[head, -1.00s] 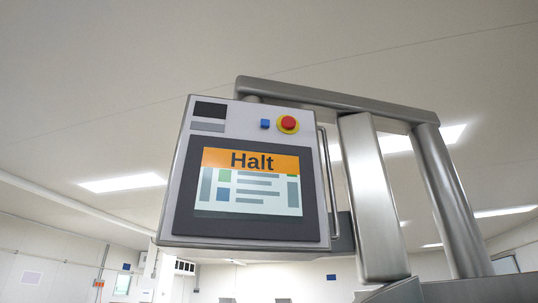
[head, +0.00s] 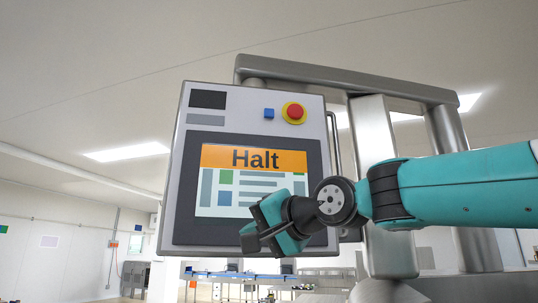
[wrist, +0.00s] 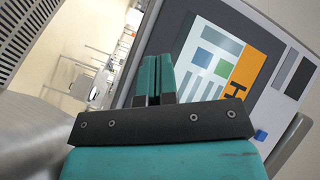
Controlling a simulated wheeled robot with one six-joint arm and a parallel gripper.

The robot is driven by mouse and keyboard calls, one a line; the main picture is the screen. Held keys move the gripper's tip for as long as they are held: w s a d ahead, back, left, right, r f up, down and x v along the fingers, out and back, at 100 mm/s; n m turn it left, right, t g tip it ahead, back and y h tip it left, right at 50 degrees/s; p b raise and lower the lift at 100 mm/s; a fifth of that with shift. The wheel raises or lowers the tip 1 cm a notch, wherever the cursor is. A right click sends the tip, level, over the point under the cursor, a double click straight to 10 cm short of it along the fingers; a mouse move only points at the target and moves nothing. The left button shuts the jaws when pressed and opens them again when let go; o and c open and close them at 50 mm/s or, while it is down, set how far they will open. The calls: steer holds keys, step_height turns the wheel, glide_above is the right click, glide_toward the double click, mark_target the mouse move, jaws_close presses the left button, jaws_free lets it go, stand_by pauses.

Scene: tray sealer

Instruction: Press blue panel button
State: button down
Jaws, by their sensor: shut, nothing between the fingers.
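In the wrist view the blue button (wrist: 261,135) shows at the right, partly cut off by my gripper's body. My gripper (head: 250,236) is in front of the lower part of the panel screen, below the button and apart from it. In the wrist view its teal fingers (wrist: 158,78) are together with nothing between them.
The screen (head: 250,158) reads "Halt" on an orange bar. A vertical handle (head: 335,130) runs along the panel's right side. A thick metal support frame (head: 375,135) stands behind and right of it. The space left of the panel is free.

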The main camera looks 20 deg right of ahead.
mark_target(269, 113)
steer(key=d+r+m+t+y+p, duration=0.1)
steer(key=r+m+t+p, duration=0.1)
steer(key=r, duration=0.8)
steer(key=s+d+r+m+t+y+p, duration=0.1)
steer(key=d+r+m+t+p, duration=0.1)
steer(key=r, duration=0.9)
steer(key=d+r+m+t+p, duration=0.1)
steer(key=r+t, duration=0.3)
steer(key=r, duration=0.6)
steer(key=shift+s+d+r+m+y+p, duration=0.25)
steer(key=shift+d+r+m+y+p, duration=0.2)
steer(key=shift+p, duration=0.2)
steer(key=shift+w, duration=0.15)
steer(key=shift+w+d+p, duration=0.2)
steer(key=shift+w+p, duration=0.5)
steer(key=shift+w, duration=0.7)
steer(key=shift+w+d+p, duration=0.15)
steer(key=shift+w+p, duration=0.5)
steer(key=shift+w, duration=0.8)
steer(key=shift+w+d+p, duration=0.2)
steer(key=shift+w+p, duration=0.5)
steer(key=shift+w, duration=0.7)
steer(key=shift+w+f, duration=0.1)
steer(key=shift+w, duration=0.25)
